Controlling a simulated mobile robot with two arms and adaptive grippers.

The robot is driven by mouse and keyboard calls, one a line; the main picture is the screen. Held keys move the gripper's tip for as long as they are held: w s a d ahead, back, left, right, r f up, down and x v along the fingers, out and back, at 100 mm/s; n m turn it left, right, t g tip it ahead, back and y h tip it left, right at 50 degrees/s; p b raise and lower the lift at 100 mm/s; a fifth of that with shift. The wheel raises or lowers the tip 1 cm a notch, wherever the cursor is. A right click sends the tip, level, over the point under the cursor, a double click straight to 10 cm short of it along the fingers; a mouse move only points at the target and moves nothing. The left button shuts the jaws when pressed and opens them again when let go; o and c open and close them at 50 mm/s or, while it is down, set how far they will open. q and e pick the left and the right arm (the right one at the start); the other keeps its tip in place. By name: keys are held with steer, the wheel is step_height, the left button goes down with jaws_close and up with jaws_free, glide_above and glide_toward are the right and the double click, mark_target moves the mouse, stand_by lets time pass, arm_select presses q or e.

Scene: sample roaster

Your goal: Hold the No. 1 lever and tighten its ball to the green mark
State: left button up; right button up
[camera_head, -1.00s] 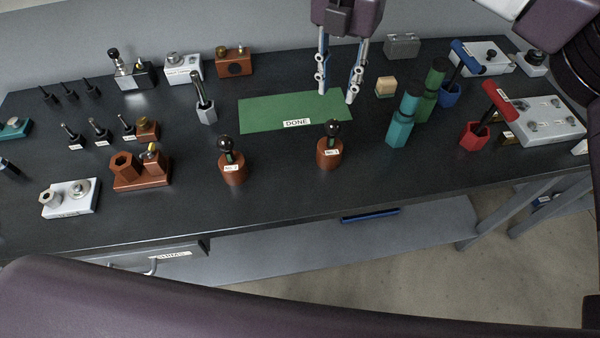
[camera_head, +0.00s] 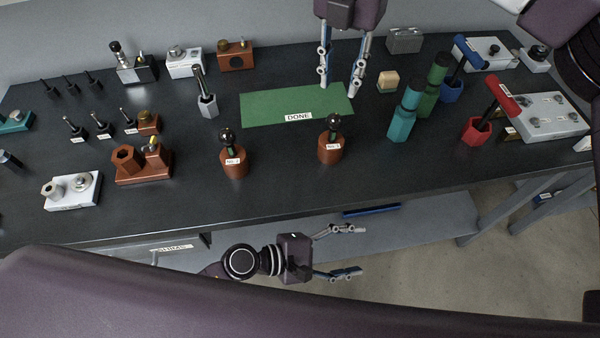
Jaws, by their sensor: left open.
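The No. 1 lever (camera_head: 330,155) appears to be the right one of two brown round holders, its small label hard to read. A black ball (camera_head: 334,122) tops it, and a little green shows on the stem below. The similar lever with the label that looks like No. 2 (camera_head: 234,168) stands to its left. My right gripper (camera_head: 341,89) is open and empty, pointing down over the green DONE mat's right part, behind the No. 1 lever. My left gripper (camera_head: 358,250) is open and empty, in front of and below the table's front edge, pointing right.
The green DONE mat (camera_head: 265,108) is empty. A grey socket with a dark-handled tool (camera_head: 207,105) stands left of it. Teal (camera_head: 402,122) and green cylinders and a red T-handled tool (camera_head: 477,130) stand at the right. The dark tabletop (camera_head: 290,190) in front of the levers is clear.

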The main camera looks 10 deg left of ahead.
arm_select(q)
steer(key=w+a+r+n+t, duration=0.1)
steer(key=r+t, duration=0.1)
steer(key=r, duration=0.1)
steer(key=w+a+r+n+t, duration=0.2)
steer(key=r, duration=0.1)
steer(key=w+a+r+n+t, duration=0.1)
steer(key=w+r+n, duration=0.1)
steer(key=r, duration=0.2)
steer(key=shift+w+a+t+y, duration=0.25)
steer(key=shift+a+t+y, duration=0.15)
steer(key=n+t+y, duration=0.4)
steer(key=n+t, duration=0.1)
steer(key=n, duration=0.6)
glide_toward(339, 133)
steer(key=v, duration=0.4)
steer(key=shift+a+f, duration=0.15)
steer(key=shift+f, duration=0.05)
steer(key=shift+w, duration=0.55)
steer(key=x, duration=1)
steer(key=shift+w+d, duration=0.25)
steer(key=shift+d, duration=0.15)
steer(key=shift+c, duration=0.4)
steer(key=c, duration=1.3)
steer(key=o, duration=1.2)
